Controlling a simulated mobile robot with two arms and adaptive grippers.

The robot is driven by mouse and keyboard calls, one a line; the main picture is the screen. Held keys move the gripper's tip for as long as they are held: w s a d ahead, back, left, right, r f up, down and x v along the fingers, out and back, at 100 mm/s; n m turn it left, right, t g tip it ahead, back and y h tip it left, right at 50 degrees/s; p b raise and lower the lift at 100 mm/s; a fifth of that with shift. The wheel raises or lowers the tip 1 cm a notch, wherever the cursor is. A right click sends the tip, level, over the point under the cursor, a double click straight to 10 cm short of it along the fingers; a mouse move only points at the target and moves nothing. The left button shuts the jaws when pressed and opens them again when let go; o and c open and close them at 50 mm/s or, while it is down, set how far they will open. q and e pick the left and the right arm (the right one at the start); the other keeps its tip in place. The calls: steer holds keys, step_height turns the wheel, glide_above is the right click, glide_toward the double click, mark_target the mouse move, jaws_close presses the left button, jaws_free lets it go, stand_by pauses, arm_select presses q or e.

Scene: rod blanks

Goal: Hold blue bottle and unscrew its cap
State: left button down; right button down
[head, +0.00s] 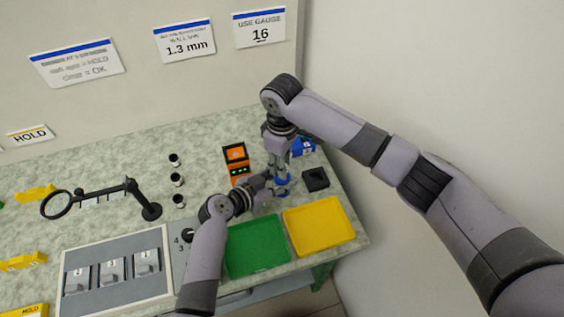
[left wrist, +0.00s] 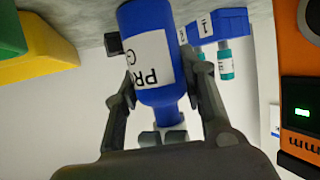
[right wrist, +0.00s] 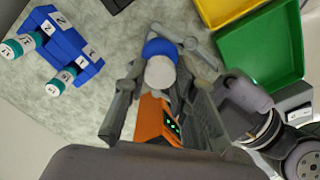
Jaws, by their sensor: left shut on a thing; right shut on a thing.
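The blue bottle (head: 283,179) stands near the right part of the bench, largely covered by my grippers in the head view. In the left wrist view the bottle (left wrist: 148,45) has a white label and appears upside down. My left gripper (head: 268,186) is shut on the bottle's body from the side, a finger on each flank (left wrist: 162,82). My right gripper (head: 279,155) comes down from above and is shut on the pale cap (right wrist: 161,72). Its fingers flank the cap in the right wrist view. I cannot tell whether the cap has turned.
An orange device (head: 236,155) with green lights stands left of the bottle. A blue rack (right wrist: 68,45) with teal-capped vials is behind it. A green tray (head: 257,247) and a yellow tray (head: 318,226) lie in front. A black square holder (head: 315,179) is to the right.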

steer(key=shift+n, duration=0.5)
steer(key=shift+r, duration=0.25)
steer(key=shift+r, duration=0.85)
steer(key=shift+r, duration=2)
arm_select(q)
steer(key=c, duration=0.9)
jaws_free()
steer(key=shift+c, duration=0.2)
